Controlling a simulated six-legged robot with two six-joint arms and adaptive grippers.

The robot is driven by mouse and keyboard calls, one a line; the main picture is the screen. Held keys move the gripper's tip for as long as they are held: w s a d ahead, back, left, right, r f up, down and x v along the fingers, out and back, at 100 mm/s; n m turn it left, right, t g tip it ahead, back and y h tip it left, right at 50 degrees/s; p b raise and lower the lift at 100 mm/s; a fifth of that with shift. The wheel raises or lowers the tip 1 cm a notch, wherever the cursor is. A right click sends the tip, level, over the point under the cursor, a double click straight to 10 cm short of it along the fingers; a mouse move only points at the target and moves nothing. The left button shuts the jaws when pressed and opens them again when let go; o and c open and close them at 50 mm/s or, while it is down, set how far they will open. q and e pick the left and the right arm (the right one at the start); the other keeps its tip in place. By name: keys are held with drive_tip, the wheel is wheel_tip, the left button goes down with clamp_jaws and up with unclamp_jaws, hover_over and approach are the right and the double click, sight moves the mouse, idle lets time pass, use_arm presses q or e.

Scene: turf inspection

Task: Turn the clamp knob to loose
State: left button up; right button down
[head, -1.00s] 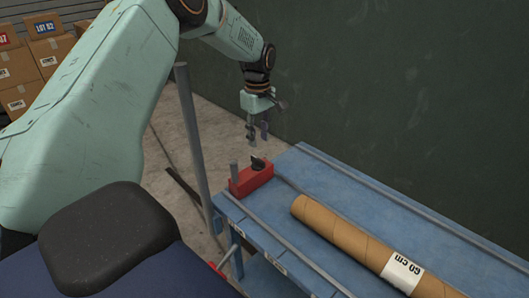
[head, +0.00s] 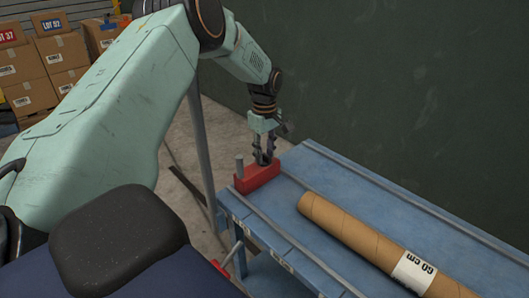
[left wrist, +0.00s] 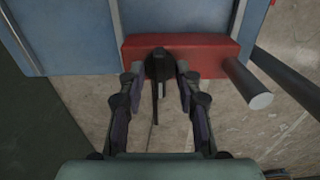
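My left gripper (head: 264,161) is directly over the block, pointing down. In the left wrist view its fingers (left wrist: 159,76) are open, one on each side of the knob, with small gaps that look free of contact. In the head view the fingers largely hide the knob. My right gripper is not in view.
A cardboard tube (head: 375,240) marked 60 cm lies along the blue bench (head: 330,170) to the right. A grey post (head: 201,140) stands left of the bench. A dark wall (head: 400,90) rises behind. Stacked boxes (head: 65,55) stand at the far left.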

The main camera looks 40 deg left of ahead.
use_arm(q)
drive_tip(key=shift+a+f, duration=0.1)
drive_tip(key=shift+a, duration=0.1)
drive_tip(key=shift+c, duration=1)
drive_tip(key=shift+d, duration=0.1)
clamp_jaws()
